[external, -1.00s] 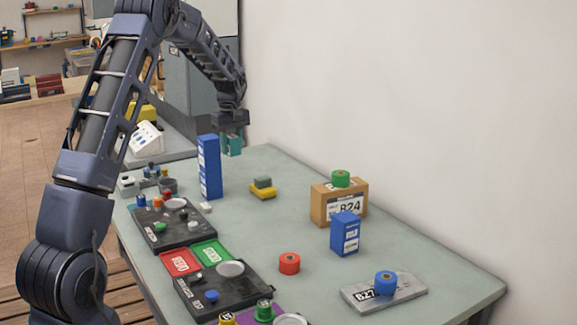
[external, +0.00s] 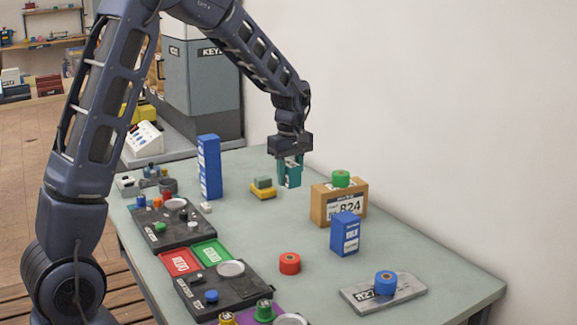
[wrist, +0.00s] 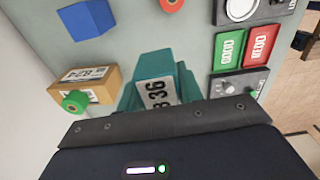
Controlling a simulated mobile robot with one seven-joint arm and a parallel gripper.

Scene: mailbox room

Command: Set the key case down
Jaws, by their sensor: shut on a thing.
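The key case is a teal box (external: 291,171) with a white number label, held in my gripper (external: 290,176). In the external view it hangs behind and left of the cardboard box, over the back part of the table (external: 300,223). In the wrist view the teal case (wrist: 156,88) shows between my teal fingers, its label reading about "836". My gripper is shut on it. I cannot tell for sure whether its bottom touches the table; it looks raised above it.
A cardboard box labelled 824 (external: 325,207) with a green roll on top stands close to the right. A yellow and green block (external: 263,192) lies to the left. Tall blue box (external: 209,167), small blue box (external: 345,233) and red roll (external: 289,263) stand around. Bare tabletop lies between.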

